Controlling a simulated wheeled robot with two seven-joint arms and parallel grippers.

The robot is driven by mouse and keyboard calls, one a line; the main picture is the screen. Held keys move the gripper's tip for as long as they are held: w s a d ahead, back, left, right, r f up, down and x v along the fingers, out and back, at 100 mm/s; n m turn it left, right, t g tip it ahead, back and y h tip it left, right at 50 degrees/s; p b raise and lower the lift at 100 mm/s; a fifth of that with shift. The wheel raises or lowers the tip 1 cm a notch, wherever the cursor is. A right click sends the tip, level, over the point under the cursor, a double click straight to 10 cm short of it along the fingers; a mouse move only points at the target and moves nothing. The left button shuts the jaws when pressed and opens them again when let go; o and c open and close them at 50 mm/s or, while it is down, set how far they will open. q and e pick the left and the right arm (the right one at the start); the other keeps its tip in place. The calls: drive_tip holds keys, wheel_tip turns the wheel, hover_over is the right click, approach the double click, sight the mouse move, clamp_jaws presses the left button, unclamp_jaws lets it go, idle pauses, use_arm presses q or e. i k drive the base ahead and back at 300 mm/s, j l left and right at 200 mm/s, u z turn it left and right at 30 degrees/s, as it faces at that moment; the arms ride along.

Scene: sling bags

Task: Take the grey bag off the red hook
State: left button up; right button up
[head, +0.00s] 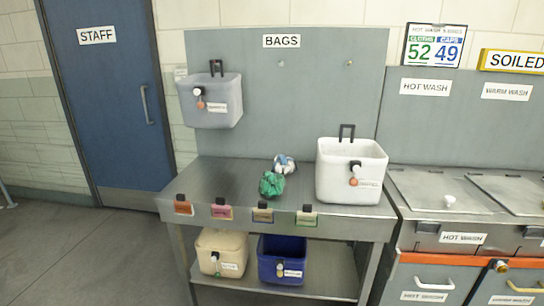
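The grey bag (205,104) hangs upright at the left end of the grey back panel, above the table. Its black strap loop (216,67) stands up at its back edge. A round tag and a small white label show on its front. The hook behind it is hidden or too small to make out, so I cannot see its colour. Neither of my grippers is in view.
A white bag (337,178) stands on the steel table (230,178), near cloth bundles, one green (271,185). Two small hooks on the panel are bare. Beige (222,245) and blue (282,249) bags sit on the lower shelf. The tabletop's left part is clear.

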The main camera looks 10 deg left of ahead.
sight(220, 94)
drive_tip(key=i+j+z, duration=0.1)
drive_tip(key=i+j, duration=0.15)
drive_tip(key=i+j+z, duration=0.1)
drive_tip(key=i+j, duration=0.15)
drive_tip(key=j, duration=0.15)
drive_tip(key=i+j+z, duration=0.1)
drive_tip(key=j, duration=0.3)
drive_tip(key=i+j+z, duration=0.1)
drive_tip(key=i+j, duration=0.2)
drive_tip(key=i+j+z, duration=0.1)
drive_tip(key=j, duration=0.35)
drive_tip(key=i, duration=0.1)
